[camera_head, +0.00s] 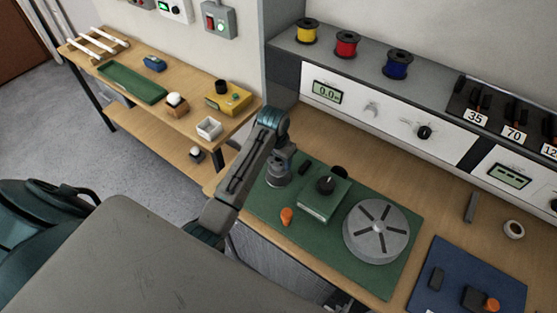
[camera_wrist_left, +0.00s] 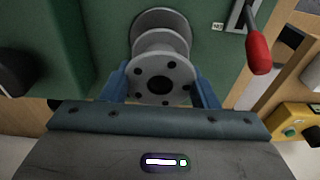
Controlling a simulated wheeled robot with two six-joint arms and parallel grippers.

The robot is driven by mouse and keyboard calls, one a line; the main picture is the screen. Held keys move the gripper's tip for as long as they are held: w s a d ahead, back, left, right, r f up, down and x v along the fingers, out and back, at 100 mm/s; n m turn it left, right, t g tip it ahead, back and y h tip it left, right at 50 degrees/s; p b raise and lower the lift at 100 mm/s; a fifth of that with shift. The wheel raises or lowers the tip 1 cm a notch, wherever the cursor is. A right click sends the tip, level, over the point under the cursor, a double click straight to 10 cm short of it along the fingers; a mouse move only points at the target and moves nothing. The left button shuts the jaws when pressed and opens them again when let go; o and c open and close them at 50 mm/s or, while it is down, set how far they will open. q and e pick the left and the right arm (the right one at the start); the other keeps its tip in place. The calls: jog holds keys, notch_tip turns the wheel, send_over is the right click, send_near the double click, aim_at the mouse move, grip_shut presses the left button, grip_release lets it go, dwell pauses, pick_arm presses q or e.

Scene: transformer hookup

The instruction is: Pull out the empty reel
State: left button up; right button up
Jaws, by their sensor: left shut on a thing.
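A grey metal reel with no wire visible on it (camera_wrist_left: 165,75) sits between the blue fingers of my left gripper (camera_wrist_left: 162,84) in the left wrist view. Its near flange has a centre hole with small holes around it. Its far flange is close to the green surface behind; I cannot tell whether they touch. In the head view my left gripper (camera_head: 279,158) is at the left end of the green base (camera_head: 333,253), over the grey reel (camera_head: 277,178), which is partly hidden. My left gripper is shut on the reel. My right gripper is not seen.
Beside the reel stand a green box with a black knob (camera_head: 320,202), an orange-handled lever (camera_head: 287,216) and a large slotted grey disc (camera_head: 376,232). Yellow (camera_head: 307,31), red (camera_head: 347,44) and blue (camera_head: 397,64) wire spools stand on the rear shelf. A side table (camera_head: 185,120) is at left.

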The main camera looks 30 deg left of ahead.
pick_arm(q)
jog(key=shift+r, duration=1.95)
jog(key=shift+r, duration=2.5)
